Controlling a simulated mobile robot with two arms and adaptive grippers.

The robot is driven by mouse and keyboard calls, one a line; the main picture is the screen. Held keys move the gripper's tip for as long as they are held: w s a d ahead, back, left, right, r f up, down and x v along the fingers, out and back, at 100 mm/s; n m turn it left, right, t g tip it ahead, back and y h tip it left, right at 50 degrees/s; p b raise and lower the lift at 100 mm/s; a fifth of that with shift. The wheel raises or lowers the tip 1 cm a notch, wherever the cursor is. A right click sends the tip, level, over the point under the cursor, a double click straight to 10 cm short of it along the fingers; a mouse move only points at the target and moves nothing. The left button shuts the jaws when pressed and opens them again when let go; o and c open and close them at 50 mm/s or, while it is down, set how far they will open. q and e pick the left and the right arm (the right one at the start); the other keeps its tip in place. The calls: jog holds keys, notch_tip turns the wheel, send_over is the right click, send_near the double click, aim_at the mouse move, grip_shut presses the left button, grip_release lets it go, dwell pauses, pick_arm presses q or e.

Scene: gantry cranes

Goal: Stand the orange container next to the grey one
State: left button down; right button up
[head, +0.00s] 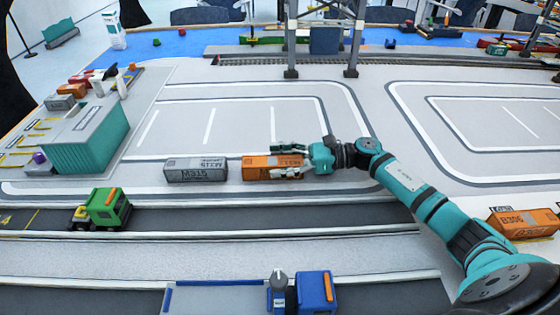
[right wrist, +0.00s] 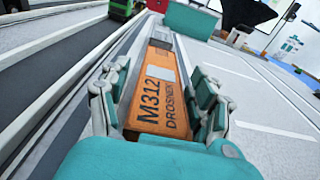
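The orange container (head: 258,167) lies lengthwise on the pale yard floor, just right of the grey container (head: 196,170). The two are roughly in line, with a narrow gap between their ends. My right gripper (head: 289,160) is at the orange container's right end, with a finger along each long side. In the right wrist view, the orange container (right wrist: 158,95) lies between the spread fingers (right wrist: 160,72), and a gap shows beside the left fingertip. The fingers look open around it, not clamped. My left gripper is not in view.
A green truck (head: 107,207) stands on the dark lane at front left, a blue truck (head: 315,292) at the front. Another orange container (head: 522,223) is at right. Gantry legs (head: 352,50) stand behind. The marked yard behind the containers is clear.

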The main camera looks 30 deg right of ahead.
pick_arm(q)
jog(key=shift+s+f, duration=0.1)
pick_arm(e)
jog(key=shift+s+d, duration=0.1)
jog(key=shift+d, duration=0.15)
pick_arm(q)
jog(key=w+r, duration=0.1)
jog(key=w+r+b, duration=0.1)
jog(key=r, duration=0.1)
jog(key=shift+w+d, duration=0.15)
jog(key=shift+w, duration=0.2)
pick_arm(e)
jog(key=v, duration=1.1)
jog(key=shift+s+d+r, duration=0.1)
jog(key=shift+s+d, duration=0.05)
jog(key=shift+d, duration=0.1)
